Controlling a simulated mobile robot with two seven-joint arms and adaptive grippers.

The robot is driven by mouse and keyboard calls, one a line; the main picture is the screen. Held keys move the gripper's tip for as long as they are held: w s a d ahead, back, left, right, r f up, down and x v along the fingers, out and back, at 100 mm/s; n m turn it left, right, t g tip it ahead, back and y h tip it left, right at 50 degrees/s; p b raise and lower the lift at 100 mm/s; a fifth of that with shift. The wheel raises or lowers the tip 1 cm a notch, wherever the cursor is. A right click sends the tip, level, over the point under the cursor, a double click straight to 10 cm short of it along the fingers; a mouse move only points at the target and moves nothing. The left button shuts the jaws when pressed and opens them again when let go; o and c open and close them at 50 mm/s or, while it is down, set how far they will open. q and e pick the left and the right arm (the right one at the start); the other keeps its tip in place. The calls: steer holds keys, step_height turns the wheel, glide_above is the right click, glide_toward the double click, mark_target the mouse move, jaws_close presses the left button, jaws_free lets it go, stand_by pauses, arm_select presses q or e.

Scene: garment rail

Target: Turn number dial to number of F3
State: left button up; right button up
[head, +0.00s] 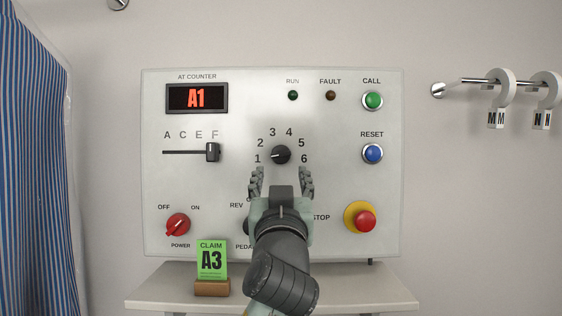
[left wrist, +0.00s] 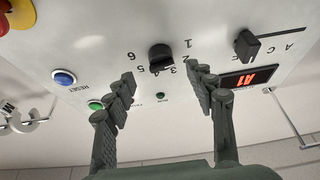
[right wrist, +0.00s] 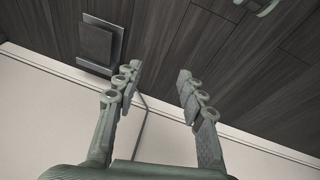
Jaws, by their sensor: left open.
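The black number dial (head: 281,154) sits on the white panel inside an arc of numbers 1 to 6. Its pale mark points left, about toward 1. My left gripper (head: 281,172) is open just below the dial in the head view, one finger to each side. In the left wrist view the dial (left wrist: 161,57) shows between and beyond the open fingertips (left wrist: 162,73), with nothing held. The letter slider (head: 213,152) is at the F end. The display (head: 196,98) reads A1. My right gripper (right wrist: 158,74) is open and empty, seen only in the right wrist view.
A green claim card (head: 211,258) reading A3 stands on the shelf (head: 155,304). A red power knob (head: 178,224), blue reset button (head: 373,153), green call button (head: 373,100) and red stop button (head: 364,221) surround the dial. My left arm hides the panel's lower middle.

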mark_target(281, 157)
arm_select(q)
steer(key=shift+w+r+p, duration=0.35)
steer(key=shift+w+r, duration=0.45)
steer(key=shift+w, duration=0.15)
steer(key=x, duration=0.3)
steer(key=shift+w+p, duration=0.25)
steer(key=shift+p, duration=0.1)
steer(key=shift+w+r, duration=0.1)
steer(key=shift+w, duration=0.35)
arm_select(e)
steer(key=s+f, duration=0.2)
steer(key=f, duration=0.1)
steer(key=s+f, duration=0.1)
steer(key=f, duration=0.1)
steer(key=shift+d, duration=0.1)
arm_select(q)
steer(key=shift+c, duration=0.3)
steer(key=c, duration=1.1)
steer(key=shift+o, duration=0.2)
